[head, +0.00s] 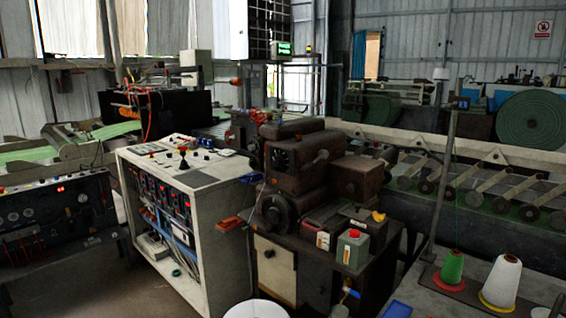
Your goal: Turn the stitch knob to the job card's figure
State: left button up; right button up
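Neither of my grippers shows in the head view. I cannot pick out the stitch knob for certain. A brown machine (297,158) with a round wheel at its lower front stands in the middle on a dark base. A white control cabinet (205,188) stands to its left, with a black lever and several small buttons on top and rows of switches on its front. I cannot make out a job card or any figure on one. The marks on the controls are too small to read.
A white bucket (256,309) stands on the floor in front. Green (453,268) and white (502,282) thread cones stand at the right by a post. A gauge panel (64,219) is at the left. A conveyor (455,182) runs along the right. Small floor gaps show between the machines.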

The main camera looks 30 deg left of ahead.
aim_at(277, 160)
jog(key=i+z, duration=0.45)
jog(key=u, duration=1.5)
